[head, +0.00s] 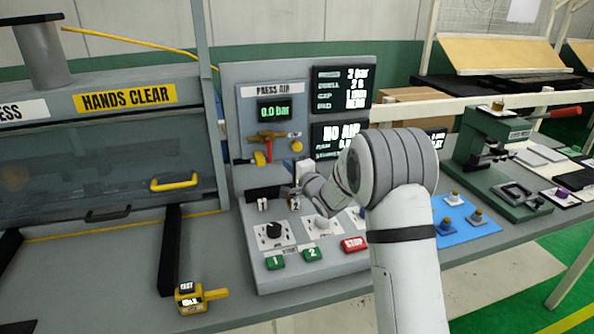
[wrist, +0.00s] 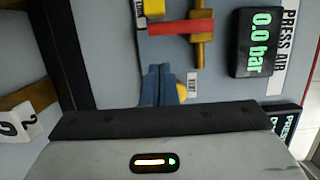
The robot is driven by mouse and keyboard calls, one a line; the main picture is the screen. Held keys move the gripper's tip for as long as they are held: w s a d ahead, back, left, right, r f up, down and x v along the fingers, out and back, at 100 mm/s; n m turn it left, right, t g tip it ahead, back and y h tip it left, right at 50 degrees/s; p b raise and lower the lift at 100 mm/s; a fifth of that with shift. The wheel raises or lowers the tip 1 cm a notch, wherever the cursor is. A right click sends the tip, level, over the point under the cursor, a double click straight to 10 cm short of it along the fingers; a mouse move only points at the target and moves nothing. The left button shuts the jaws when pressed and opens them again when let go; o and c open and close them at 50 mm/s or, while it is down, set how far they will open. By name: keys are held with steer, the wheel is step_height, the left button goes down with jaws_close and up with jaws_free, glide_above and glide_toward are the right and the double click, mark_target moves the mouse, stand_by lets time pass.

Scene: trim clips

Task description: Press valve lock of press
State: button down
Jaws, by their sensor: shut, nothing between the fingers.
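The press air panel (head: 245,110) carries a valve with a red handle (head: 268,149) and brass body (wrist: 204,30). A yellow tab (head: 260,158), possibly the valve lock, sits at the handle's lower left. It also shows as a yellow piece (wrist: 154,28) in the wrist view, near a label too small to read surely. A round yellow knob (head: 297,146) is at the right. My gripper (head: 291,163) is shut and empty, in front of the panel below the knob. In the wrist view its blue fingers (wrist: 158,70) partly cover the knob (wrist: 182,92); contact cannot be told.
The pressure display (head: 274,110) reads 0.0 bar. A yellow tester (head: 190,298) lies in front.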

mark_target(270, 161)
steer(key=a, duration=0.2)
steer(key=a+p, duration=0.1)
steer(key=a, duration=0.1)
steer(key=shift+w+a+r, duration=0.1)
steer(key=shift+w+r, duration=0.05)
steer(key=shift+a, duration=0.3)
steer(key=shift+d+f+b, duration=0.15)
steer(key=shift+f+b, duration=0.05)
steer(key=shift+b, duration=0.1)
